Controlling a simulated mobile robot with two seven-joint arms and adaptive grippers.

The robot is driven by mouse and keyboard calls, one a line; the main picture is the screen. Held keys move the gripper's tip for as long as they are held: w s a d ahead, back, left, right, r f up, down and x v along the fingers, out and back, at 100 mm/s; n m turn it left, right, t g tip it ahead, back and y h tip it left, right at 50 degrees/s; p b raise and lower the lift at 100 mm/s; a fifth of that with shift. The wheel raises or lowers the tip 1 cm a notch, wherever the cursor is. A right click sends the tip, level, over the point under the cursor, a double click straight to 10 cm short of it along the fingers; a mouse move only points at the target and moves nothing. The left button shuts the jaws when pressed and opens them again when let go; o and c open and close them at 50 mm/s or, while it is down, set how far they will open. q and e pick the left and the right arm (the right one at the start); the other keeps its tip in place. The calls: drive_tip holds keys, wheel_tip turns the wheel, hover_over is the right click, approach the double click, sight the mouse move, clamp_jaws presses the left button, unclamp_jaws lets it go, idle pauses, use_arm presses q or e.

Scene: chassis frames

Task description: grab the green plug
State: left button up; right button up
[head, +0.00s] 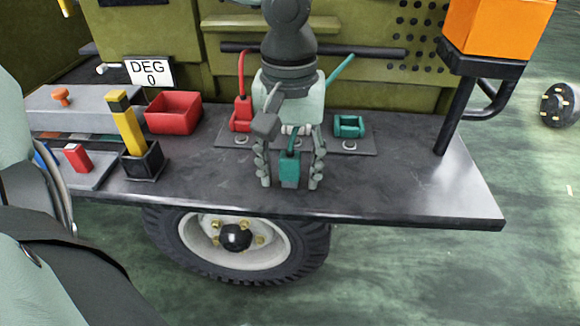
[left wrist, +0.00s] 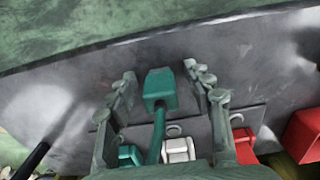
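The green plug (head: 289,170) is a teal block with a cable, between the two fingers of my left gripper (head: 290,178) above the dark shelf (head: 400,190). The left wrist view also shows the green plug (left wrist: 160,88), its cable running back towards the palm. My left gripper (left wrist: 165,82) is open, with a gap on each side of the plug. A teal socket (head: 349,126) sits on the mounting plate to the right. A red plug (head: 242,112) with a red cable stands at the left of that plate. My right gripper does not show.
A red bin (head: 173,112), a black holder (head: 143,162) with a yellow-handled tool (head: 127,122) and a red block (head: 77,157) are to the left. An orange box (head: 497,28) stands on a black bracket at right. The shelf's right part is clear.

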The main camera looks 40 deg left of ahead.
use_arm(q)
clamp_jaws()
drive_tip(key=shift+r, duration=0.1)
